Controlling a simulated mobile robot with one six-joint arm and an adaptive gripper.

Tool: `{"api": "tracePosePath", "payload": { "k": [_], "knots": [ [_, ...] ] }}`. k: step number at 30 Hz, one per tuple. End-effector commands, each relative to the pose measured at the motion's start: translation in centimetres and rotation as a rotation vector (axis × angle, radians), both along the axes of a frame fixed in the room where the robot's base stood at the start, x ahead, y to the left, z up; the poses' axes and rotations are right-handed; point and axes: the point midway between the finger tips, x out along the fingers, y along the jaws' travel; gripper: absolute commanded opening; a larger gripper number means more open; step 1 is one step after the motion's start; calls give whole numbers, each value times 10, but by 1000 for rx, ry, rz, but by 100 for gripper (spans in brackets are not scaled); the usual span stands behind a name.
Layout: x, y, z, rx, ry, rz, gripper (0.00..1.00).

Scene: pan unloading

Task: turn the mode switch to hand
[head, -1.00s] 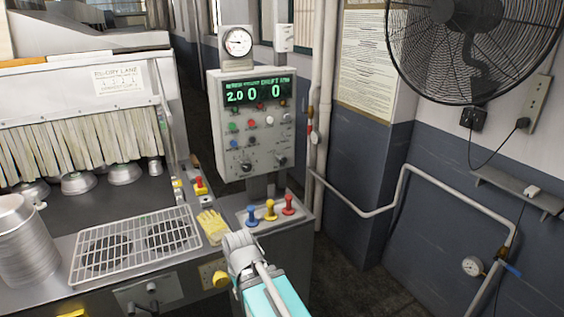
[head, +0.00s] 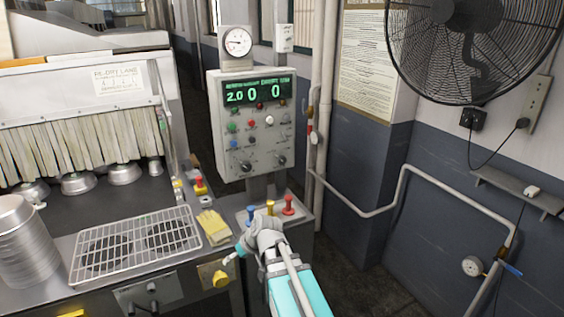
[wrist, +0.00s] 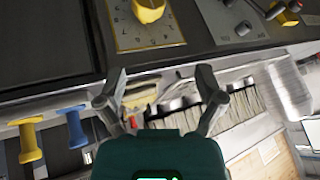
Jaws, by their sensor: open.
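A yellow rotary knob (head: 221,279) sits on a pale yellow plate on the counter's front face. In the wrist view the knob (wrist: 148,10) is at the top edge, on a marked dial plate. Two black rotary knobs (head: 246,166) are on the lower part of the grey control box (head: 226,172). I cannot read which knob is the mode switch, nor its setting. My gripper (head: 242,254) is open and empty, above and right of the yellow knob and apart from it. Both fingers show spread in the wrist view (wrist: 161,85), below the knob in that picture.
Blue, yellow and red levers (head: 288,205) stand behind my gripper. Yellow gloves (head: 214,226), a wire rack (head: 135,245) and stacked pans (head: 25,245) are on the counter. Another small knob panel (head: 150,297) is left of the yellow knob.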

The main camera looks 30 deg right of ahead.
Motion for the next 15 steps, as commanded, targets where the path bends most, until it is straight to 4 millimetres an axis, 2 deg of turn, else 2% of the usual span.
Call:
{"api": "tracePosePath", "payload": {
  "k": [3,8,15],
  "knots": [
    [31,-20,19,58,-167,5,88],
    [65,-56,50,100,-401,-19,88],
    [102,-134,99,81,-729,-139,88]
  ]
}}
